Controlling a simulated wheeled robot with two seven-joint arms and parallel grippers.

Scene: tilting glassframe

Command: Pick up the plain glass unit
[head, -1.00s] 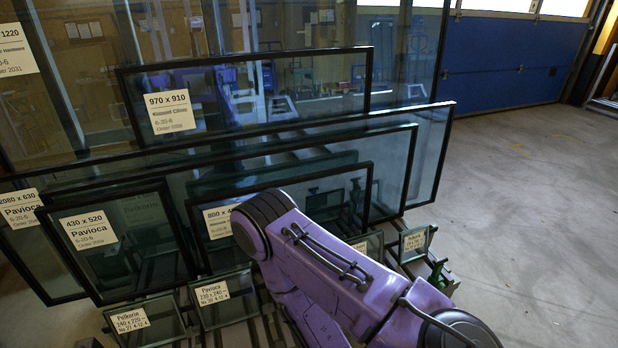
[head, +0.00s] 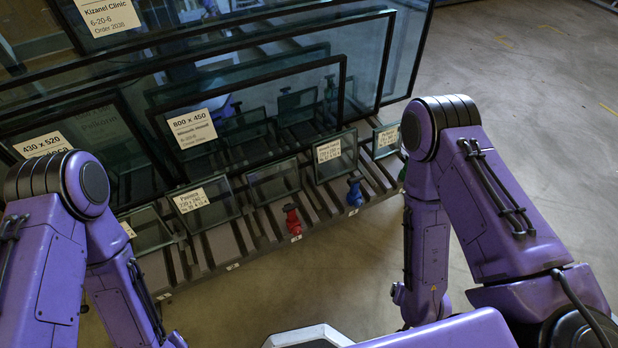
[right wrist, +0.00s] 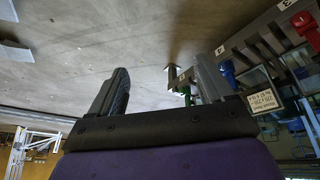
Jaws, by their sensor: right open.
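The plain glass unit (head: 273,182) is a small dark-edged pane without a label. It leans in the front row of the rack, behind the red clamp (head: 292,220), between two labelled small panes. I cannot make it out surely in the right wrist view. My right gripper (right wrist: 160,88) is open and empty, its two fingers spread over bare floor, with the rack to the right in that view. In the head view my right forearm hangs to the right of the rack. My left arm hangs at the left, its gripper out of the picture.
Labelled small panes stand at left (head: 190,203) and right (head: 335,155) of the plain one. A blue clamp (head: 354,192) stands on the slotted rack (head: 215,243). Large framed panes (head: 250,110) rise behind. The floor (head: 510,130) at right is clear.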

